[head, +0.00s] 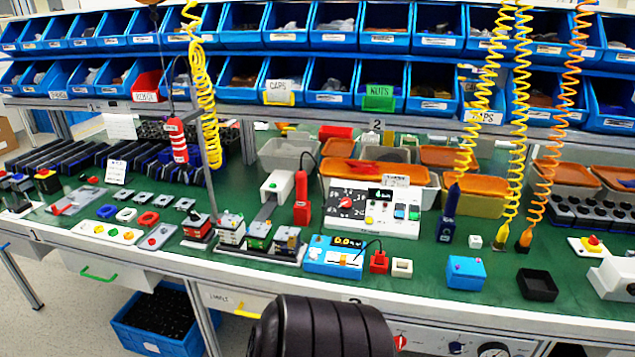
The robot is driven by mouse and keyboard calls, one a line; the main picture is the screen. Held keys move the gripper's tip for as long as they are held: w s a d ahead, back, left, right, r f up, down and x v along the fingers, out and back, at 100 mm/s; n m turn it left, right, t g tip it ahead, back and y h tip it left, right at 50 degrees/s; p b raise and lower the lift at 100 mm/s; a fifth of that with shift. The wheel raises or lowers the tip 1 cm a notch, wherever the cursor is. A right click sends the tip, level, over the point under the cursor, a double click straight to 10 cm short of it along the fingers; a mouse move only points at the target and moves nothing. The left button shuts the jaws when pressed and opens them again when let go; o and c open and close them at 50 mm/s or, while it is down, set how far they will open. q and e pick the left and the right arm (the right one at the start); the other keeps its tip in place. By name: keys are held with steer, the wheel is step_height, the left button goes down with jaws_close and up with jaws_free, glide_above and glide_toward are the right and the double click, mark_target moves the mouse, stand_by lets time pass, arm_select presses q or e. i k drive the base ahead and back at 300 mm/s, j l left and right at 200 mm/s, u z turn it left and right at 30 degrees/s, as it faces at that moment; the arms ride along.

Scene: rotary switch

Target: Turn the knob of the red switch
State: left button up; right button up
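No single red switch stands out clearly. A small red block (378,262) with a black cable stands on the green bench top, right of a blue meter with a yellow display (333,256). A red knob (400,342) shows on the white front panel (436,341) below the bench edge, partly beside a black ribbed body. A white control box (372,222) with a dark dial face and several buttons stands further back. Which of these is the task's switch I cannot tell. Neither gripper is recognisable in view.
The black ribbed body (320,328) covers the bottom middle and hides part of the bench front. A blue box (466,273) and a black tray (537,285) stand near the front edge. Coiled cords (205,95) hang down. Blue bins (395,25) line the back.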

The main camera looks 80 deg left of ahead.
mark_target(196, 217)
steer(key=u, duration=3.55)
steer(key=i+j+z, duration=0.1)
steer(key=i+j, duration=0.05)
